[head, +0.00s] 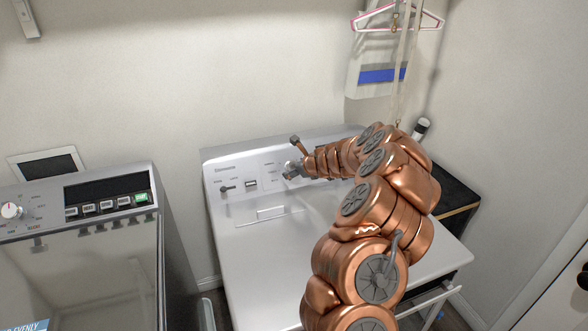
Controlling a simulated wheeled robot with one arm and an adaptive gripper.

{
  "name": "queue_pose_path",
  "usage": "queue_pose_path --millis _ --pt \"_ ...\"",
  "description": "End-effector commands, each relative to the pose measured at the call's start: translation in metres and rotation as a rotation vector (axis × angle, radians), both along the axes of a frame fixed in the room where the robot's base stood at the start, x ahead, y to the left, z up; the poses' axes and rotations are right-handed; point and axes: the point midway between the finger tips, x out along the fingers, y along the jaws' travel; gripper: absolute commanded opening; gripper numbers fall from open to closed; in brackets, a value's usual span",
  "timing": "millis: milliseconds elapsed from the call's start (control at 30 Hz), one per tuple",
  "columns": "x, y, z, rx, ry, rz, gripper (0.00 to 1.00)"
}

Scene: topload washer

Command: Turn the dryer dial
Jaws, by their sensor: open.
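The dryer is the white machine (265,245) in the middle, with a raised control panel (232,172) at its back. The panel has a dark switch (226,188), a small rectangular control (250,184) and printed marks. My gripper (290,170) is at the panel, right of these controls, with my copper arm reaching in from the lower right. It is open. The dryer dial cannot be made out clearly; my gripper covers the part of the panel in front of it. Whether the fingers touch the panel or a dial cannot be told.
Another machine (85,215) with a dark display, several buttons and a white knob (11,210) stands at left, with a gap between. A hanger (398,17) and a white bag (376,92) hang at back right. A dark-topped table (456,192) stands right of the dryer.

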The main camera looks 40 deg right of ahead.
Motion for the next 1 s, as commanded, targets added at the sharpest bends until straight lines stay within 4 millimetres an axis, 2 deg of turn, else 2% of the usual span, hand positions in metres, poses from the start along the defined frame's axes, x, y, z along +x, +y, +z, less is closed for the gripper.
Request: queue_pose_path --millis 600,800,1000 --pt "-0.069 0.004 0.05 -0.002 -0.002 -0.003 0.8" --pt "-0.079 0.006 0.056 0.0 -0.001 0.0 0.8" --pt "-0.081 0.006 0.057 -0.001 -0.001 0.0 0.8"
